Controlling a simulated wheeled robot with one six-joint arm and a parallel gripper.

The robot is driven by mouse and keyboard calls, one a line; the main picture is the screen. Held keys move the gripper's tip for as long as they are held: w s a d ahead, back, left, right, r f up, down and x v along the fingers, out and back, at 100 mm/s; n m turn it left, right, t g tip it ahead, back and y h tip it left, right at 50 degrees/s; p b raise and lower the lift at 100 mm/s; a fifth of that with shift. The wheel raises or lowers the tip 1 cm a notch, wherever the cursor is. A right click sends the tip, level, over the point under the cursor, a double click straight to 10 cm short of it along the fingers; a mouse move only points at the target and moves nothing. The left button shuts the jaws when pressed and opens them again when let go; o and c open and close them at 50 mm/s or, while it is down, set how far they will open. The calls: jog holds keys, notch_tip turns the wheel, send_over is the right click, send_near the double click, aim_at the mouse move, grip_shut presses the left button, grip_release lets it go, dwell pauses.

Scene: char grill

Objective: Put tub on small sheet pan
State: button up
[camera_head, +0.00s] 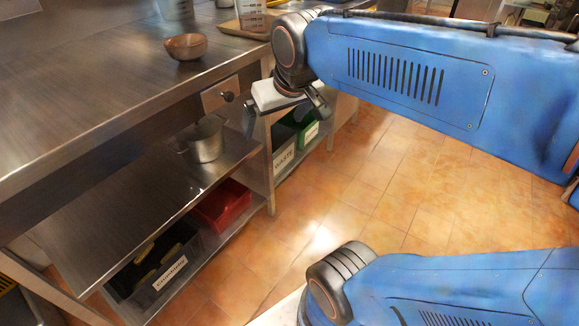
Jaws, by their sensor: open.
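A small tan sheet pan (228,27) lies on the steel counter at the top of the view, partly cut off and partly behind my arm. A clear container with markings (251,14) stands on or right at the pan. Another clear container (175,9), cut off by the top edge, stands on the counter to the left of the pan. I cannot tell which of these is the tub. My gripper (285,113) is open and empty, pointing down in front of the counter's edge, below and to the right of the pan.
A steel pot (204,141) stands on the shelf below. Lower down are a red bin (222,204), a labelled black bin (150,265) and a green bin (306,130). Tiled floor (390,190) is open to the right.

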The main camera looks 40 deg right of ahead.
jog(key=s+a+f+n+g, duration=0.1)
jog(key=s+a+f, duration=0.1)
jog(key=s+f, duration=0.6)
jog(key=shift+s+a+y, duration=0.2)
jog(key=shift+s+y, duration=0.2)
jog(key=shift+s, duration=0.2)
